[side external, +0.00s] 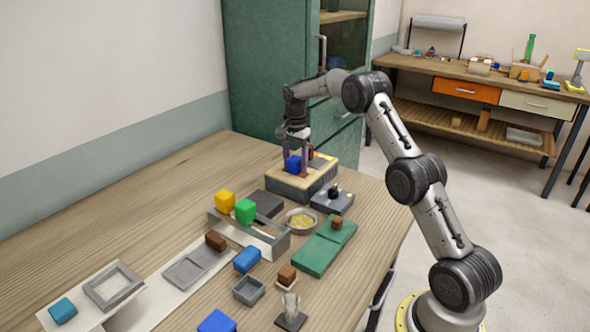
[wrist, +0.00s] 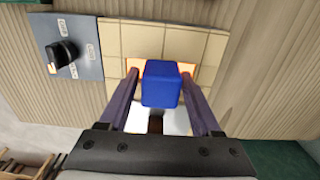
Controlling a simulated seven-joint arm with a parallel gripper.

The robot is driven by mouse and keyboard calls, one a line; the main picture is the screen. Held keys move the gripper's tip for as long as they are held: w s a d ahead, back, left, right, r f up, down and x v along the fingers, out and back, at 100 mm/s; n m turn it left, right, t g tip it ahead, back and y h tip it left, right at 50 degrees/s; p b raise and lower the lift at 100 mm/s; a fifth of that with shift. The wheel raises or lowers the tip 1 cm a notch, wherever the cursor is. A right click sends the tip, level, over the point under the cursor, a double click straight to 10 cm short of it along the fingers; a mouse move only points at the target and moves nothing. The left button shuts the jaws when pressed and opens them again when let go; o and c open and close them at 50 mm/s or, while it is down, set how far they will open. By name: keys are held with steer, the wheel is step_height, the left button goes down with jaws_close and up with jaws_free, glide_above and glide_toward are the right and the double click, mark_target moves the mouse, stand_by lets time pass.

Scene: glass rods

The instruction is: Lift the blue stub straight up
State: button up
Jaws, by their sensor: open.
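The blue stub (side external: 293,163) shows as a small blue block at the far end of the table, over the tiled top of a grey box. In the wrist view the blue stub (wrist: 161,84) sits between the two fingers, with a gap visible on each side. My gripper (side external: 292,150) points down over the box with its fingers around the stub. The wrist view shows my gripper (wrist: 161,88) open. The stub's underside is hidden, so I cannot tell how it rests.
The tiled box (side external: 290,189) has an orange strip beside the stub. A control box with a dark knob (side external: 333,200) stands next to it. A tray with yellow and green blocks (side external: 265,238), a bowl (side external: 300,220) and a green board (side external: 322,250) lie nearer.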

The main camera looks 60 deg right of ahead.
mark_target(295, 172)
steer(key=shift+f, duration=1.55)
steer(key=shift+c, duration=0.2)
jaws_close()
steer(key=shift+r, duration=0.15)
